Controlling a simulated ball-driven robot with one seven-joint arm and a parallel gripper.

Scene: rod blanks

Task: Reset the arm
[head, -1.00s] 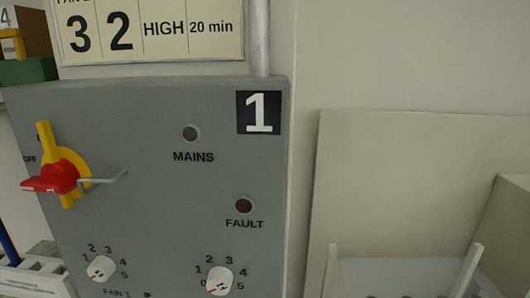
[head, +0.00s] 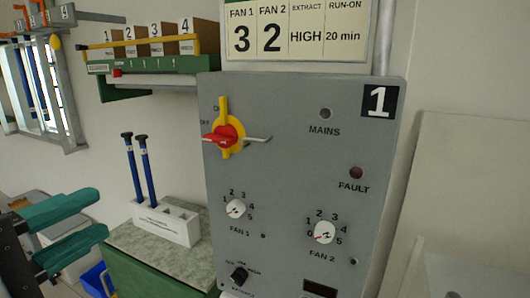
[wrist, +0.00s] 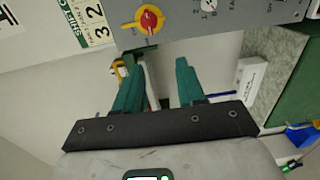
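My gripper (head: 100,213) shows at the lower left of the head view, its two teal fingers apart with nothing between them. In the wrist view my gripper (wrist: 157,68) also shows open and empty. It is left of the grey control panel (head: 285,130) and touches nothing that I can see. Most of my arm is outside the head view.
The panel carries a red and yellow switch (head: 222,137) and fan knobs. A white holder (head: 165,222) with two blue rods stands on a green-sided cabinet (head: 135,245). A shelf of numbered boxes (head: 155,45) hangs above. A blue bin (head: 97,280) sits low left.

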